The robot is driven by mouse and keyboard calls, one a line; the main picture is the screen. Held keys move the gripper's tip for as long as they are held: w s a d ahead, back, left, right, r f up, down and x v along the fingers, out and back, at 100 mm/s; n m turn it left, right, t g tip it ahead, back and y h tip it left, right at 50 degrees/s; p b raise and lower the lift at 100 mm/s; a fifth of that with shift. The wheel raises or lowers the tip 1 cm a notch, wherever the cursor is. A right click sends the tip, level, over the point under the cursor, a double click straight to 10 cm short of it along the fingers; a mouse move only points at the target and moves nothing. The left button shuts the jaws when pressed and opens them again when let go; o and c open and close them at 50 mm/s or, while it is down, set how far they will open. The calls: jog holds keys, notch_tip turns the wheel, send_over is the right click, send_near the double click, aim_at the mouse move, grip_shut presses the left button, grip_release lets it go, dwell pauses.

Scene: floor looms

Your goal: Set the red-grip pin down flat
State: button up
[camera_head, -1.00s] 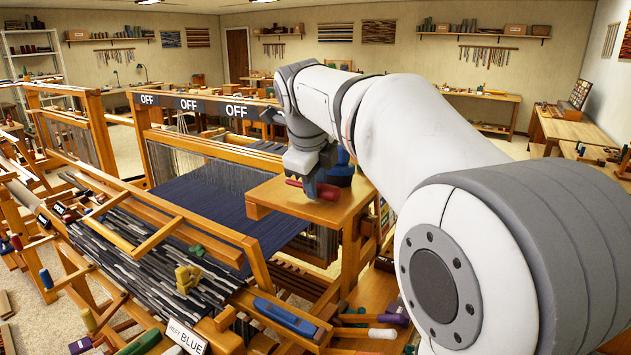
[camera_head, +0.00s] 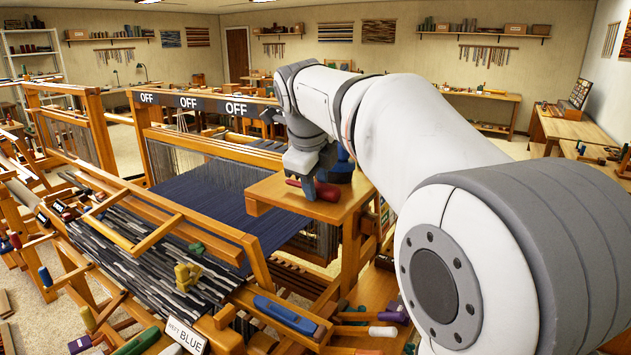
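The red-grip pin (camera_head: 326,190) lies at or just above the top of a small wooden stand (camera_head: 284,196) beside the loom. I cannot tell whether the fingers touch the pin or are apart, nor whether the pin rests fully on the wood. The far finger is mostly hidden.
A dark blue object (camera_head: 341,170) stands behind my gripper on the stand. The loom with dark blue cloth (camera_head: 215,200) is to the left. A blue-handled tool (camera_head: 285,315) lies on the front beam by a "WEFT BLUE" sign (camera_head: 187,335). The stand's front left is clear.

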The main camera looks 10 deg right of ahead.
jog(key=o, duration=0.4)
jog(key=shift+d, duration=0.1)
jog(key=shift+c, duration=0.2)
jog(key=shift+f, duration=0.1)
jog(key=shift+f, duration=0.15)
jog(key=v, duration=0.8)
jog(key=shift+r, duration=0.25)
dwell(0.4)
